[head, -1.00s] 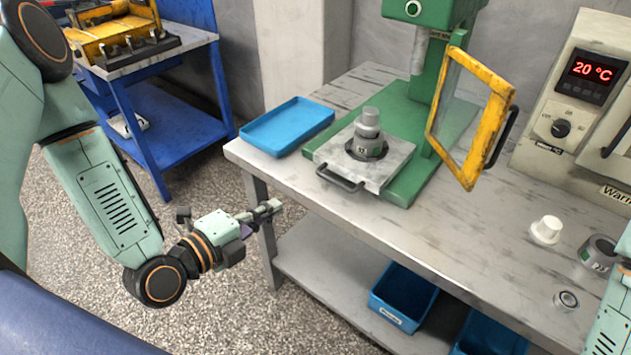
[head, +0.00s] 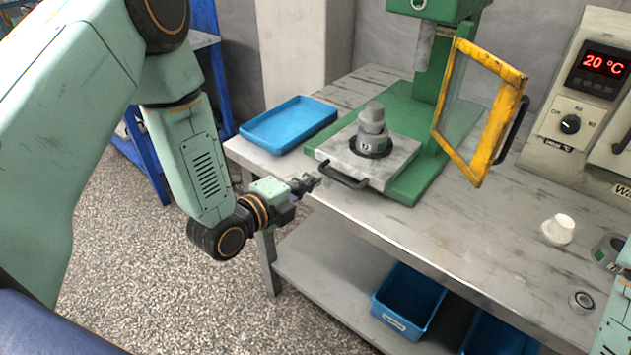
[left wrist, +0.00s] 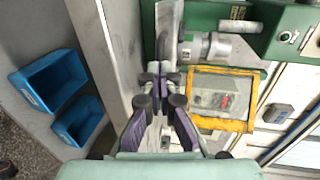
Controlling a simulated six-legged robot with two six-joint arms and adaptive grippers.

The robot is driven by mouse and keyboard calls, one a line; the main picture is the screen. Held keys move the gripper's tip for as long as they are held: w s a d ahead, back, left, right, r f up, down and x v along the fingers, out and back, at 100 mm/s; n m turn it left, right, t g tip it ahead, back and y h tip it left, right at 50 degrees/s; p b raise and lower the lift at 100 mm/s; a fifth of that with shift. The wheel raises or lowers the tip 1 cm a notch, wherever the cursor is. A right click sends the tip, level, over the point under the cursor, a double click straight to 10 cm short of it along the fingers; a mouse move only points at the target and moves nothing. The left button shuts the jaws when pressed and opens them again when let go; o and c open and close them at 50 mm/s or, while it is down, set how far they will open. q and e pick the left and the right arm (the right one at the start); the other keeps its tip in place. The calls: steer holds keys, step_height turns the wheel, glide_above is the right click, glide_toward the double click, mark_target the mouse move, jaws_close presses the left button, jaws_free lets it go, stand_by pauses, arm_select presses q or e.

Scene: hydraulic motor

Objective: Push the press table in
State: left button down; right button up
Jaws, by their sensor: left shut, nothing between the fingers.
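The press table (head: 397,157) is a pale metal plate with a dark front handle (head: 342,176). It sticks out toward the front of the green press (head: 436,120) and bears a grey stacked motor part (head: 372,130). My left gripper (head: 312,181) is shut and empty, just left of the handle and close to it. Whether it touches the handle I cannot tell. In the left wrist view the shut fingers (left wrist: 154,76) point at the plate's edge. My right gripper is out of view.
The yellow-framed guard (head: 513,80) stands swung open at the right of the press. A blue tray (head: 288,124) lies left of the press table. A white cap (head: 558,229) and metal parts lie on the bench at right. Blue bins (head: 408,300) stand on the lower shelf.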

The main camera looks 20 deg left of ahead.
arm_select(q)
steer(key=shift+x, duration=0.9)
steer(key=shift+w, duration=0.1)
steer(key=shift+a, duration=0.1)
steer(key=shift+w, duration=0.1)
